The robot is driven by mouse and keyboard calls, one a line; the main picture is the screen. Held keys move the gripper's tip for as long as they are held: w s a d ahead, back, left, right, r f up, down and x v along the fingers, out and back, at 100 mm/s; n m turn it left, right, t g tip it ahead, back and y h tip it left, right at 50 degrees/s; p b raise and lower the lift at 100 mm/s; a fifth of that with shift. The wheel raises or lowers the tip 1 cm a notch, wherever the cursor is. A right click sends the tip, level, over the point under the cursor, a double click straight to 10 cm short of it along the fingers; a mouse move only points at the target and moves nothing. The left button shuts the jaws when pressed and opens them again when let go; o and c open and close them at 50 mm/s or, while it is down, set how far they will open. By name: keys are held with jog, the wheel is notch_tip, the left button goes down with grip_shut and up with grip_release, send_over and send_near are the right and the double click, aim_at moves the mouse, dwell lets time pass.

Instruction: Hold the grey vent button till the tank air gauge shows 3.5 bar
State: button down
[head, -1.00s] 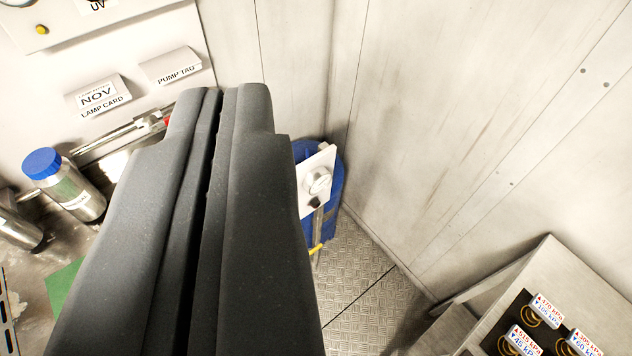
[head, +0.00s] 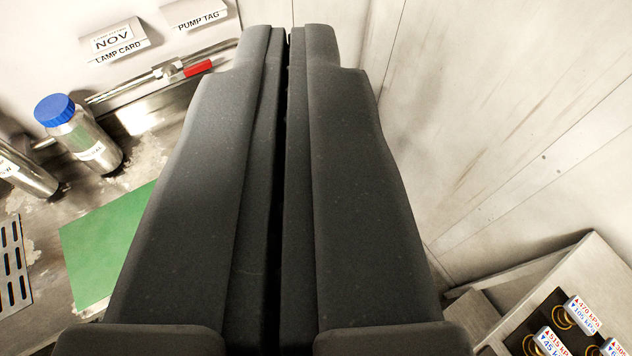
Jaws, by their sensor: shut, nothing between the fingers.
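My gripper (head: 287,40) fills the middle of the head view, its two dark grey fingers closed together with nothing between them. Its tips point toward the pale wall at the back, near the corner. The grey vent button does not show in this view. The tank air gauge does not show either; the fingers cover the area in front of the corner where a blue tank with a gauge plate stood in view before.
A steel bottle with a blue cap (head: 78,133), a red-handled valve on a pipe (head: 198,69) and a green mat (head: 105,240) are at left. The lamp card (head: 114,42) and pump tag (head: 196,14) are behind. A box with labelled springs (head: 560,318) stands at lower right.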

jog(key=w+d+f+g+b, duration=0.15)
jog(key=w+f+b, duration=0.4)
jog(key=f, duration=0.95)
jog(key=w+d+f+g+b, duration=0.1)
jog(key=w+d+f+b, duration=0.15)
jog(key=w+f, duration=0.95)
notch_tip(320, 180, down, 36)
jog(key=d+g+b, duration=0.1)
jog(key=b, duration=0.7)
jog(key=shift+w+d+r+g, duration=0.25)
jog(key=shift+d+g, duration=0.1)
jog(key=shift+d, duration=0.05)
jog(key=w+a+p, duration=0.2)
jog(key=w+a, duration=0.2)
jog(key=w, duration=0.3)
jog(key=shift+w+a, duration=0.2)
jog(key=shift+w, duration=0.05)
jog(key=shift+w, duration=0.15)
jog(key=shift+w+a+p, duration=0.2)
jog(key=shift+w+p, duration=0.05)
jog(key=shift+p, duration=0.1)
